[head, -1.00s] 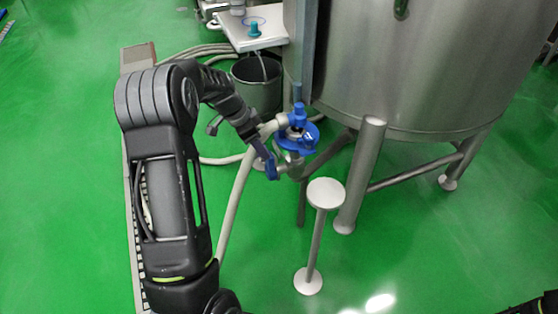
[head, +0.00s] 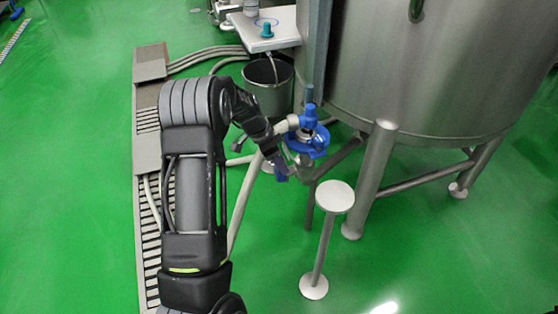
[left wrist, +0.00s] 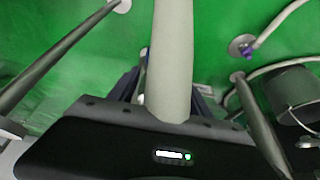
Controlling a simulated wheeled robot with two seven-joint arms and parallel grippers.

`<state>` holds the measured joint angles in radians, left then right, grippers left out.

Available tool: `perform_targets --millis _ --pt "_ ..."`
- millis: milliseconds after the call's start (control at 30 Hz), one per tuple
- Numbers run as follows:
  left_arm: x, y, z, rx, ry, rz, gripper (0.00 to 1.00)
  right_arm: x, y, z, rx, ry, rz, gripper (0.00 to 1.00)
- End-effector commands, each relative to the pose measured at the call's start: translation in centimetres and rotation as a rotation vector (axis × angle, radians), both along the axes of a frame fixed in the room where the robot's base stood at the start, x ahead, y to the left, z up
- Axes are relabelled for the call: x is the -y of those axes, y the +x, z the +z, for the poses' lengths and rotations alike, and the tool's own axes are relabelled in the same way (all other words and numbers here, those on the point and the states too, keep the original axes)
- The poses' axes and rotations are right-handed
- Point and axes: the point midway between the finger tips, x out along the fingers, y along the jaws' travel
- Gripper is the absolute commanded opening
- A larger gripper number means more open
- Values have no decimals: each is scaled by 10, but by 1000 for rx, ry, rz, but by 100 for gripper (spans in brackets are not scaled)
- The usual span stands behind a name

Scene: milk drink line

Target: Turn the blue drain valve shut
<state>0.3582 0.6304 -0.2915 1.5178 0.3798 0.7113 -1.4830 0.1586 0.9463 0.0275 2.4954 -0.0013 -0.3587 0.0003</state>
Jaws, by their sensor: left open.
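The blue valve (head: 308,142), with a blue upright part on top, sits on the pipework under the steel tank. A smaller blue piece (head: 280,168) shows lower left of it, beside my left gripper; I cannot tell whether it is a lever or part of a finger. My left gripper (head: 287,162) is open at the valve's lower left, and contact is unclear. In the left wrist view its dark blue fingers show on either side of a pale pipe or hose (left wrist: 172,60), which hides much of the space between them. My right gripper is not in view.
The steel tank (head: 450,70) and its legs stand right of the valve. A round-topped post (head: 335,197) stands in front. A grey bucket (head: 268,95) and pale hoses lie behind and left.

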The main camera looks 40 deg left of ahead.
Motion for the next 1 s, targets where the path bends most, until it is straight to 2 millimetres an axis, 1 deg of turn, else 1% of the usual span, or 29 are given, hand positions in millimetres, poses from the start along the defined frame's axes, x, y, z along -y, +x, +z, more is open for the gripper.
perform_targets --millis 233,900,933,1000 --pt "0 0 0 1 1 0 56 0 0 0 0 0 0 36" --pt "0 0 0 1 0 1 2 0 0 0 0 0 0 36" --pt "0 0 0 1 0 1 0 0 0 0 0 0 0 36" --pt "0 0 0 1 0 1 0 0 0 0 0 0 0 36"
